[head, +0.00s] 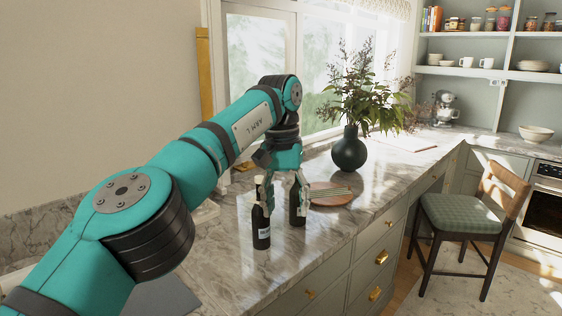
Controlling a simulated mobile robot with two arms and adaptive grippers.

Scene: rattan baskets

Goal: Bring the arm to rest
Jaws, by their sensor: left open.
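My left arm reaches in from the left over the marble counter (330,235). My left gripper (283,207) points down with its fingers spread apart, above and around the area of two dark bottles. One dark bottle (261,228) with a pale label stands upright at the front. A second dark bottle (298,207) stands upright just to its right, partly covered by a gripper finger. I cannot tell whether the fingers touch either bottle. My right gripper is not in view.
A round reddish-brown board (341,199) with thin sticks on it lies behind the bottles. A dark vase (349,152) with a leafy plant stands further back by the window. A chair (462,212) stands on the floor to the right. The counter's front right is clear.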

